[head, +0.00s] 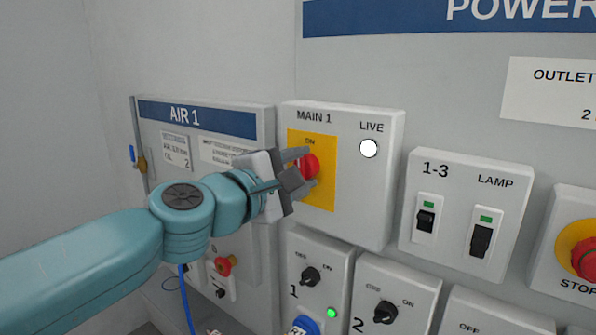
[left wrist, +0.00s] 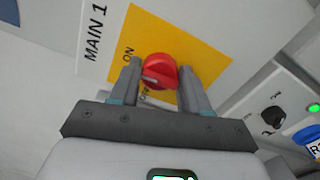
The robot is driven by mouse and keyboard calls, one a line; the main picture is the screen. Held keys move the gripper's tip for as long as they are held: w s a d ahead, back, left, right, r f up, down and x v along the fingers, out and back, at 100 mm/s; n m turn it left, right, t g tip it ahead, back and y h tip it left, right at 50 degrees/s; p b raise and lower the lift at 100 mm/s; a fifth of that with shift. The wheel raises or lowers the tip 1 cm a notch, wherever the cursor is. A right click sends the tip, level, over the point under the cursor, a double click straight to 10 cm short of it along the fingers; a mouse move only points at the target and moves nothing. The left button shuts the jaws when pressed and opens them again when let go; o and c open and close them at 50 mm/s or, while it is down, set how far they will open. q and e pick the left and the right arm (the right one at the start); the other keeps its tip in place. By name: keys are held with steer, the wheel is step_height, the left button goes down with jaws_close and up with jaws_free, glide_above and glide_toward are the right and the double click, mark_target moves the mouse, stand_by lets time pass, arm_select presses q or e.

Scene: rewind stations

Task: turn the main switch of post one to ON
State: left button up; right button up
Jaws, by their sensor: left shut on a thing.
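The main switch is a red knob (head: 313,163) on a yellow plate (head: 326,190) on the grey MAIN 1 box (head: 368,200). My left gripper (head: 306,168) reaches it from the left and is shut on the knob, one finger on each side. The left wrist view shows the red knob (left wrist: 160,72) between the two fingers, with a pale mark on its lower left side. The ON label shows above the knob in the head view. Another label close to the knob is partly hidden. The round LIVE lamp (head: 369,148) looks white. My right gripper is out of view.
The AIR 1 panel (head: 200,118) is at left, with a red knob (head: 225,265) low down. Below MAIN 1 are numbered black rotary switches (head: 310,277) and a green light (head: 332,312). A rocker switch box (head: 465,190) and a red stop button (head: 585,258) are at right.

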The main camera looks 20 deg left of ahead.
arm_select(q)
steer(key=shift+m, duration=0.4)
steer(key=o, duration=0.9)
steer(key=shift+c, duration=0.2)
steer(key=shift+o, duration=0.7)
steer(key=shift+f, duration=0.15)
steer(key=shift+d+f, duration=0.1)
steer(key=shift+f, duration=0.05)
steer(key=shift+s, duration=0.1)
